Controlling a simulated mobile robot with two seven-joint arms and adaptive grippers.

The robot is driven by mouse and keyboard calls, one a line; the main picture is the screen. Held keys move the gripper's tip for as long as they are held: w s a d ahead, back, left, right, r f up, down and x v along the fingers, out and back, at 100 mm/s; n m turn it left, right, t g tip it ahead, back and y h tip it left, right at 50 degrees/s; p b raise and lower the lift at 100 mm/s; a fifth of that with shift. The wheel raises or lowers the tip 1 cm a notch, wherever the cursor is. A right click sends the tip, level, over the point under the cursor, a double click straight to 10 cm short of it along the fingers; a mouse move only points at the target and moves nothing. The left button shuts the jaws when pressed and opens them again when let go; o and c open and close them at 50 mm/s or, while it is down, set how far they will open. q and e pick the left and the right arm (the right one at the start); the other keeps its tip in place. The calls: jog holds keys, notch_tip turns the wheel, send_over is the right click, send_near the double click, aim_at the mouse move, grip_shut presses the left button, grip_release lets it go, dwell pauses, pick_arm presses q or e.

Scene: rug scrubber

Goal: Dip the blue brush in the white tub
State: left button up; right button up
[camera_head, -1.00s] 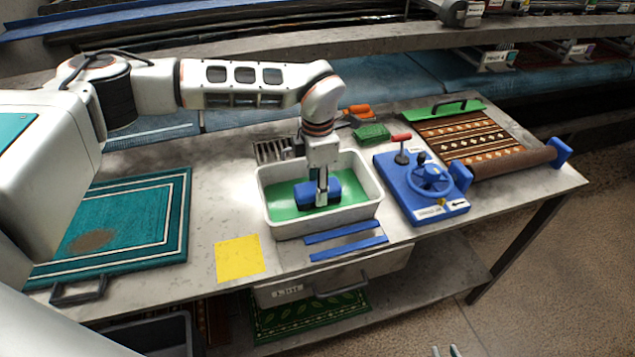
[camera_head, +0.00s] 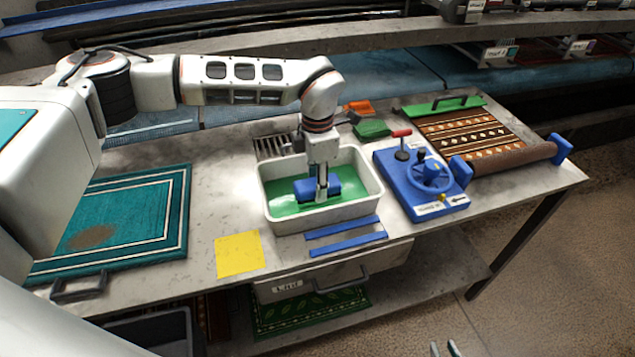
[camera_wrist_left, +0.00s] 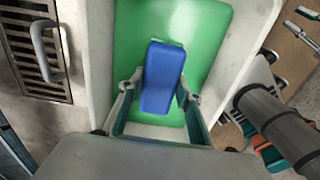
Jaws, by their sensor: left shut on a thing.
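The white tub (camera_head: 375,195) stands on the table and holds green liquid (camera_head: 285,205). The blue brush (camera_head: 334,188) is inside the tub, low in the green. Its underside is hidden. My left gripper (camera_head: 320,193) points down into the tub and is shut on the brush. In the left wrist view, the blue brush (camera_wrist_left: 162,78) sits between the fingers of my left gripper (camera_wrist_left: 158,103), with green around it. My right gripper (camera_head: 444,349) shows only its fingertips at the bottom edge, apart and empty, away from the table.
A yellow cloth (camera_head: 238,254) and two blue strips (camera_head: 345,235) lie in front of the tub. A blue device with a wheel (camera_head: 425,182) stands right of it. A metal grate (camera_head: 272,146) lies behind. A teal mat (camera_head: 130,220) lies left and a rolled patterned rug (camera_head: 475,140) far right.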

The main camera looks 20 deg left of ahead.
pick_arm(q)
notch_tip(320, 180, up, 3)
jog(key=shift+r+p, duration=0.15)
jog(key=shift+p, duration=0.95)
notch_tip(320, 180, up, 8)
